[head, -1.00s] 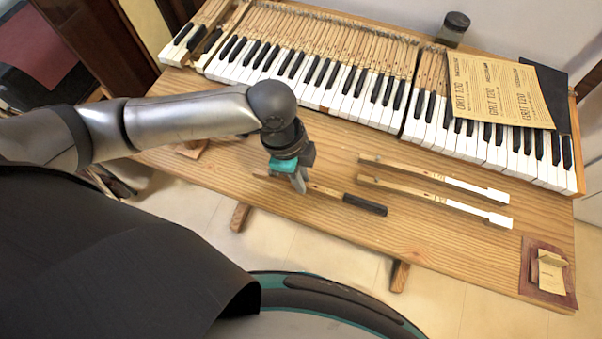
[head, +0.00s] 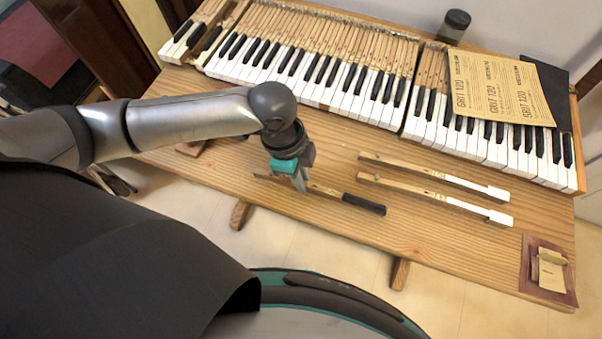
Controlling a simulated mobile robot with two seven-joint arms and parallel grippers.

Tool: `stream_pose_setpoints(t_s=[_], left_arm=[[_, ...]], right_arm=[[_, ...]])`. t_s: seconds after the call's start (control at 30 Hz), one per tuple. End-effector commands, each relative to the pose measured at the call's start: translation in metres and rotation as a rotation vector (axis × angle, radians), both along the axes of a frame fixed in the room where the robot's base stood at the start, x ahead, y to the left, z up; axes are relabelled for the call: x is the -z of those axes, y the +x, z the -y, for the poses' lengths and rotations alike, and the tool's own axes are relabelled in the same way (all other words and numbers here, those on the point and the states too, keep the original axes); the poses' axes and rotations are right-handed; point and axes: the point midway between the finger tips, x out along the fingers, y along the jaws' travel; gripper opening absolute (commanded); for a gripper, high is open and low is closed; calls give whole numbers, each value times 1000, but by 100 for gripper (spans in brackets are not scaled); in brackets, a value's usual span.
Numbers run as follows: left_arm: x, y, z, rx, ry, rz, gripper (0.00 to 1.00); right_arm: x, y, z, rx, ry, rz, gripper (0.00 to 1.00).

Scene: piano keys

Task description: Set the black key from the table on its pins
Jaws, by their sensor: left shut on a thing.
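The black key (head: 364,204) is a long wooden stick with a black end at the right, near the front edge of the table (head: 420,250). My left gripper (head: 300,186) points down over its wooden part and is shut on it. I cannot tell whether the key is clear of the table top. The keyboard (head: 340,88) runs along the back of the table with white and black keys. There is a gap at its left end (head: 214,54). The pins are too small to make out. My right gripper is not in view.
Two loose white keys (head: 434,174) (head: 434,200) lie right of the black key. Sandpaper sheets (head: 500,88) cover part of the keyboard at the right. A dark jar (head: 455,24) stands behind. A leather patch with a small block (head: 549,268) lies at the front right.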

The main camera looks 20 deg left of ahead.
Motion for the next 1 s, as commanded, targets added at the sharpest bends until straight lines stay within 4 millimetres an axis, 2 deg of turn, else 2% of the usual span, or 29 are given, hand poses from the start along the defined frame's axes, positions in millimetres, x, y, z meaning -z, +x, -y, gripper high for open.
stream_pose_setpoints(t_s=[0.6,0.63,0.7,1.0], left_arm=[[6,0,0,1,1,0,0],[6,0,0,1,1,0,16],[6,0,0,1,1,0,24],[6,0,0,1,1,0,24]], right_arm=[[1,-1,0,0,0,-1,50],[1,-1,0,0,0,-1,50],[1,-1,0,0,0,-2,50],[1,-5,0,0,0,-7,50]])
